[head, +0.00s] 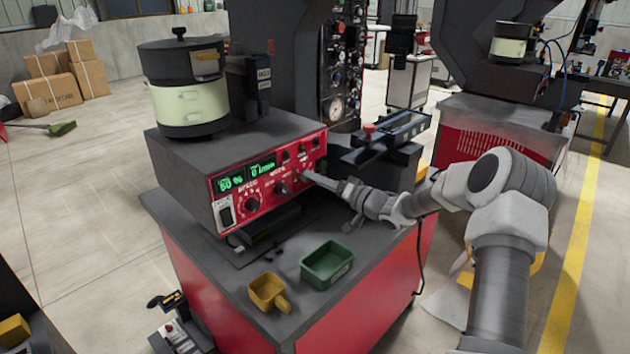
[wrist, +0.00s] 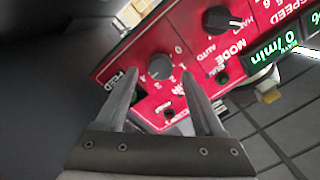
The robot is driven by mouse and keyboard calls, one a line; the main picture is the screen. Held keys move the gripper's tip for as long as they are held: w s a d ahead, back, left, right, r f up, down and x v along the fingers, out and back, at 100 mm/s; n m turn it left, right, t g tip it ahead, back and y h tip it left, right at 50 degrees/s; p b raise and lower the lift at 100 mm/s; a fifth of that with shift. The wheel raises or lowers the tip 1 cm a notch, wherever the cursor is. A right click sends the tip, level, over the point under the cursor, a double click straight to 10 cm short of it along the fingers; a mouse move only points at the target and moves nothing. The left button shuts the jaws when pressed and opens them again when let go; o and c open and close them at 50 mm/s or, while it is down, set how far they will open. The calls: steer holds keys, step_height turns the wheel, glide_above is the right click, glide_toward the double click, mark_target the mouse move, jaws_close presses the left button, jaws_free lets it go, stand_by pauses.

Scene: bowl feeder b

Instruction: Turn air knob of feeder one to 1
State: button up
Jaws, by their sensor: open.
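The red control panel (head: 268,180) of the feeder's controller faces me in the head view. In the wrist view, where the panel appears upside down, a round grey knob (wrist: 159,67) has a printed scale with a 0 beside it. I take it to be the air knob, though its name is not readable. Its pointer setting is too small to tell. My gripper (wrist: 160,80) is open, with one finger on each side of the grey knob. I cannot tell whether they touch it. In the head view my gripper (head: 307,176) is at the panel's right part and hides that knob.
A black MODE knob (wrist: 222,20) with MAN and AUTO marks is close beside. The SPEED knob (head: 252,204) and green displays (head: 262,166) are further left. A green bin (head: 327,265) and yellow scoop (head: 269,292) stand on the tabletop.

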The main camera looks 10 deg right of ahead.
steer(key=shift+x, duration=0.85)
jaws_close()
